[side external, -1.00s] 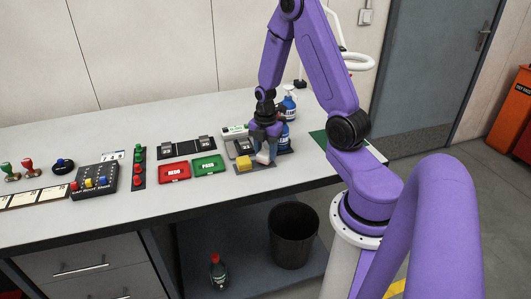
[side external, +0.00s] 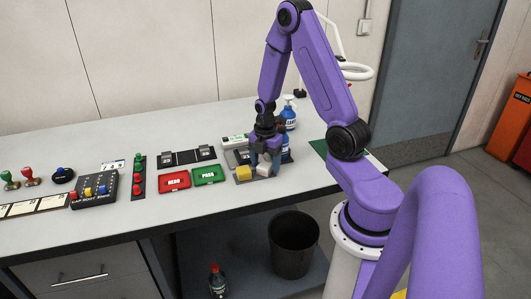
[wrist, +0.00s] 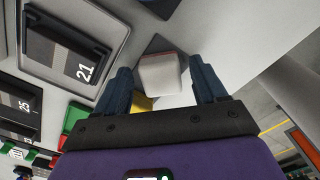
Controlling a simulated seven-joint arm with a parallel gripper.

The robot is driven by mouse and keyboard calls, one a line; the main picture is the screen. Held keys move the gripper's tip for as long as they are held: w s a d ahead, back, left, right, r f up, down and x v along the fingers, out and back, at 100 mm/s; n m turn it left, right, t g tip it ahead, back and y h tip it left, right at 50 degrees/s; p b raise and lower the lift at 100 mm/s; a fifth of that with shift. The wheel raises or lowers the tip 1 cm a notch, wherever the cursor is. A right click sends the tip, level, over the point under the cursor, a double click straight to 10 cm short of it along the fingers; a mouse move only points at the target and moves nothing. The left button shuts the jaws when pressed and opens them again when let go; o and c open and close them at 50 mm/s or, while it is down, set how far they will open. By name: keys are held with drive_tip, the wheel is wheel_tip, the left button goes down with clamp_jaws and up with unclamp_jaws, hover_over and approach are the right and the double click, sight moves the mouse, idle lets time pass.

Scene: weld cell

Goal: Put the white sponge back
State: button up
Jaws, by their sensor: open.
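The white sponge (side external: 264,170) is low at the front of the bench, right beside the yellow sponge (side external: 243,174). In the wrist view the white sponge (wrist: 160,75) lies between my fingertips, with a dark pad (wrist: 156,43) partly showing beyond it. My gripper (side external: 266,161) is down around the white sponge. In the wrist view my gripper (wrist: 163,80) is open, with a gap at each finger. The sponge's underside is hidden.
Blue pump bottles (side external: 288,117) stand close behind my gripper. Red (side external: 174,181) and green (side external: 208,174) trays lie to the left. Numbered black-faced blocks (wrist: 70,58) are close at left in the wrist view. The bench's front edge is near; a black bin (side external: 293,245) stands below.

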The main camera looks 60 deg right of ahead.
sight(265, 164)
wheel_tip(265, 164, up, 11)
drive_tip(key=a+r+m, duration=0.1)
drive_tip(key=a+r, duration=0.2)
drive_tip(key=a, duration=0.6)
drive_tip(key=s+a+r+m, duration=0.3)
drive_tip(key=s+a+m, duration=0.1)
drive_tip(key=s+a, duration=1.2)
drive_tip(key=shift+s, duration=1.2)
